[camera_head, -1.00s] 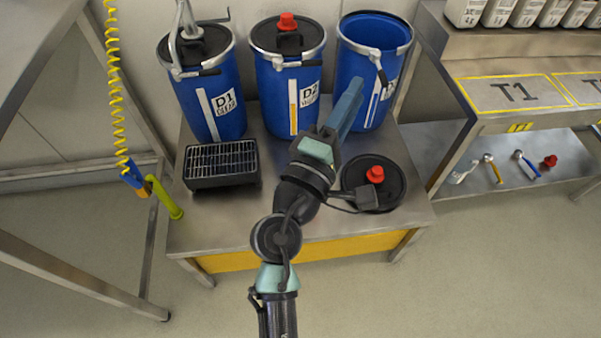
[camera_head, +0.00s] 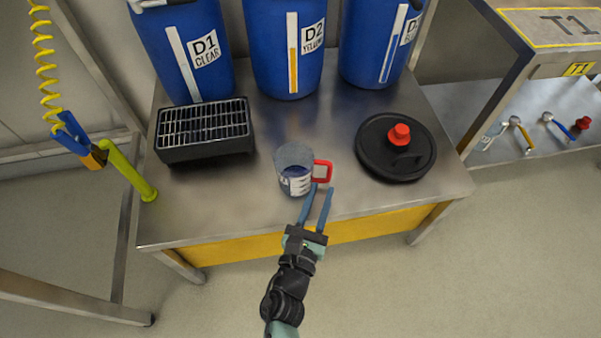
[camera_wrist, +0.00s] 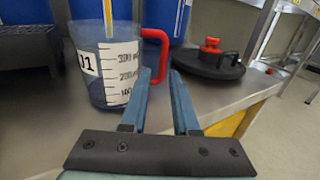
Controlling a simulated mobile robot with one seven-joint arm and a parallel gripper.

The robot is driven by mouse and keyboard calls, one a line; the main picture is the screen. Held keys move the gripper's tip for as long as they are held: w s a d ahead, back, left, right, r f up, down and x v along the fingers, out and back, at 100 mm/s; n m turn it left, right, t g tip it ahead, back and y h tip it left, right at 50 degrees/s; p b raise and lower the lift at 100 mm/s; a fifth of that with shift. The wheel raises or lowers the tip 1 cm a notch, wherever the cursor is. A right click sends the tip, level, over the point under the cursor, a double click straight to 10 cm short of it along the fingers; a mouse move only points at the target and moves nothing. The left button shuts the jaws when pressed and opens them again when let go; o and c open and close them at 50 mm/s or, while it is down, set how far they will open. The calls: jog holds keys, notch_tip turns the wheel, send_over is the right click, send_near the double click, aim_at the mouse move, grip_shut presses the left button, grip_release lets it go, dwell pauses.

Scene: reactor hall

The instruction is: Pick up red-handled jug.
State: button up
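The red-handled jug (camera_head: 294,172) stands upright on the steel bench, near its front edge. It is a clear grey jug with measuring marks, and its red handle (camera_head: 322,171) points right. In the wrist view the jug (camera_wrist: 104,75) fills the left side, and a label ending in "1" shows on it. My gripper (camera_head: 320,188) is open, its two blue fingers apart and empty. The fingertips are just in front of the handle; in the wrist view the handle (camera_wrist: 164,55) stands beyond the left fingertip. I cannot tell whether they touch.
A black lid with a red knob (camera_head: 395,147) lies to the right of the jug. A black grated tray (camera_head: 205,130) is to the left. Blue drums (camera_head: 284,48) stand behind. The bench (camera_head: 225,207) is bare around the jug. A yellow coiled hose (camera_head: 42,65) hangs at left.

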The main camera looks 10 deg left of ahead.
jog(key=w, duration=0.3)
jog(key=w+d+b, duration=0.1)
jog(key=w, duration=0.1)
jog(key=w+d, duration=0.1)
jog(key=w, duration=0.2)
jog(key=shift+w+r+b, duration=0.2)
jog(key=shift+w+b, duration=0.1)
jog(key=shift+b, duration=0.05)
jog(key=shift+c, duration=0.2)
grip_shut()
dwell(0.9)
